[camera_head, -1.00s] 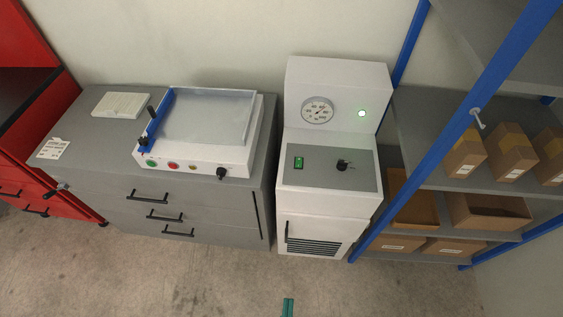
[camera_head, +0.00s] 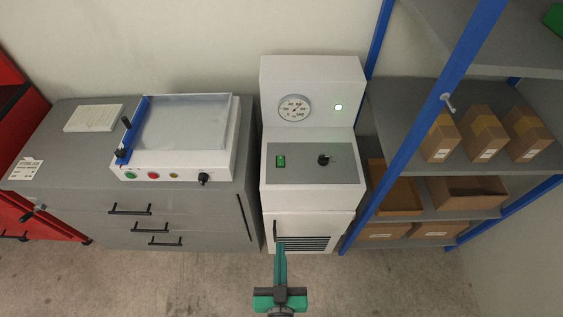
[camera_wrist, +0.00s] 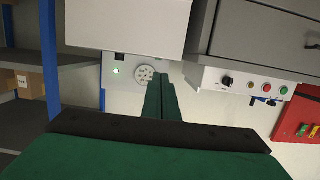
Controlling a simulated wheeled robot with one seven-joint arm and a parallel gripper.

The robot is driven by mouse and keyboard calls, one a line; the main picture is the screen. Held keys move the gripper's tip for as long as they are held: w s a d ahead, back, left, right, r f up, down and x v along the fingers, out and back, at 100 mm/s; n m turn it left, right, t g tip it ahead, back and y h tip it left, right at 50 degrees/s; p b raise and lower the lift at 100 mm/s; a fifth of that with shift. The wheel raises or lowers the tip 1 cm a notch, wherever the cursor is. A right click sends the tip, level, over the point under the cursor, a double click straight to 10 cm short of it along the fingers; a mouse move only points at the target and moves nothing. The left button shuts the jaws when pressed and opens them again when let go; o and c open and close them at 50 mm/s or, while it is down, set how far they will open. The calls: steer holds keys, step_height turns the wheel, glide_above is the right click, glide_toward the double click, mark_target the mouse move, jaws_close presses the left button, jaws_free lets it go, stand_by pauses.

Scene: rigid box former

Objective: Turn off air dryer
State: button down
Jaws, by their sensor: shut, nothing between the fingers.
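The air dryer (camera_head: 312,222) is a white cabinet in the middle of the head view. Its sloped grey panel (camera_head: 304,172) carries a green rocker switch (camera_head: 280,161) on the left and a black knob (camera_head: 323,160) on the right. A round gauge (camera_head: 294,107) and a lit lamp (camera_head: 338,107) are on the upright back. My gripper (camera_head: 280,246) is shut and empty, in front of the dryer's lower grille, below the panel in the picture.
A grey drawer cabinet (camera_head: 90,201) with a white machine (camera_head: 177,165) stands left of the dryer. Blue-framed shelving (camera_head: 427,110) with cardboard boxes stands close on the right. A red cabinet (camera_head: 42,222) is at the far left. Open concrete floor lies in front.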

steer(key=w+r, duration=0.2)
steer(key=w, duration=0.8)
steer(key=w+r, duration=0.3)
steer(key=w, duration=0.7)
steer(key=shift+w+t, duration=0.35)
steer(key=shift+t, duration=0.05)
steer(key=shift+w+r, duration=0.1)
glide_above(280, 165)
steer(key=shift+s+f, duration=0.45)
steer(key=shift+f, duration=0.15)
step_height(280, 165, down, 2)
steer(key=shift+w+f, duration=0.25)
steer(key=shift+f, duration=0.7)
steer(key=shift+d, duration=0.1)
steer(key=shift+w, duration=0.2)
